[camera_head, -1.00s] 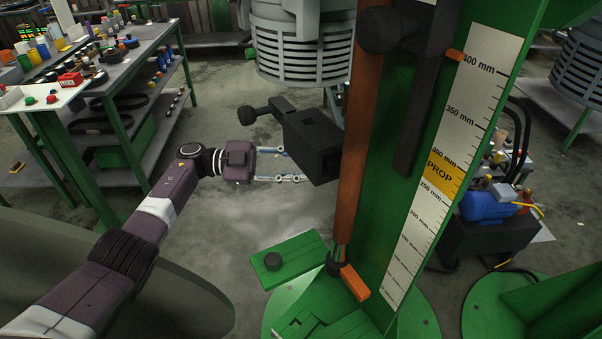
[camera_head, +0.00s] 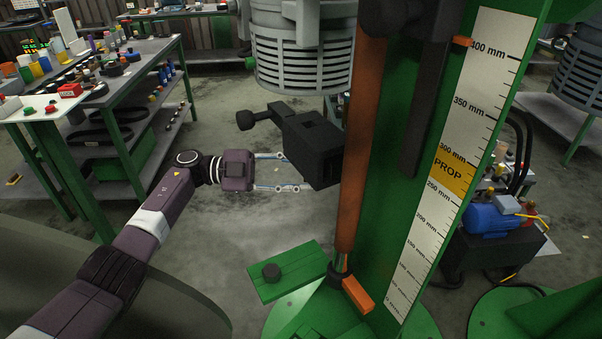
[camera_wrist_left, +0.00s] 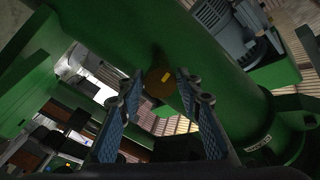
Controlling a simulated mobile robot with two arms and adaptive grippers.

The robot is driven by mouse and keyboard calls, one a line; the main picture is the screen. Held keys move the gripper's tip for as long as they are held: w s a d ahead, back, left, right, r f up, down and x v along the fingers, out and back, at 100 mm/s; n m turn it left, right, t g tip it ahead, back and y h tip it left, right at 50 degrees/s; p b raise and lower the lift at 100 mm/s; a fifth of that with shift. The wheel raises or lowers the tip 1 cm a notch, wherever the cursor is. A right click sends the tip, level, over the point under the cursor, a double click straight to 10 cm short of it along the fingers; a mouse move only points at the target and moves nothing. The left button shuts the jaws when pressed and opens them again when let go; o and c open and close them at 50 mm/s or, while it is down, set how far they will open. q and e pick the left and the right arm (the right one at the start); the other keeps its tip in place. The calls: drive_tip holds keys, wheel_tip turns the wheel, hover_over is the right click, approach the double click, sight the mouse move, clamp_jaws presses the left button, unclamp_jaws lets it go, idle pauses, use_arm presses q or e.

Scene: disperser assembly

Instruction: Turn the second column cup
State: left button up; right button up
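My left gripper (camera_head: 285,172) is open in the head view, its two fingers pointing right toward a black block (camera_head: 312,148) with a knobbed handle (camera_head: 246,118). The block partly covers the upper fingertip; contact cannot be told. Beside the block stands an orange-brown rod (camera_head: 357,130) along the green column (camera_head: 405,185). In the left wrist view, the open fingers (camera_wrist_left: 158,92) frame a round brown disc (camera_wrist_left: 160,83) with a yellow mark, which lies beyond them against green metal. I cannot tell for sure which part is the second column cup. My right gripper is not in view.
A scale plate (camera_head: 455,160) marked in mm, with a yellow PROP band, is on the column. A grey finned motor (camera_head: 303,50) hangs above the block. Green plates (camera_head: 288,271) lie low in front. A cluttered workbench (camera_head: 145,52) stands at left; open floor lies between.

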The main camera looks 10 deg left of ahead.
use_arm(q)
drive_tip(key=shift+o, duration=1.2)
drive_tip(key=a, duration=0.7)
drive_tip(key=shift+s+a, duration=0.25)
drive_tip(key=shift+s, duration=0.05)
drive_tip(key=shift+c, duration=0.4)
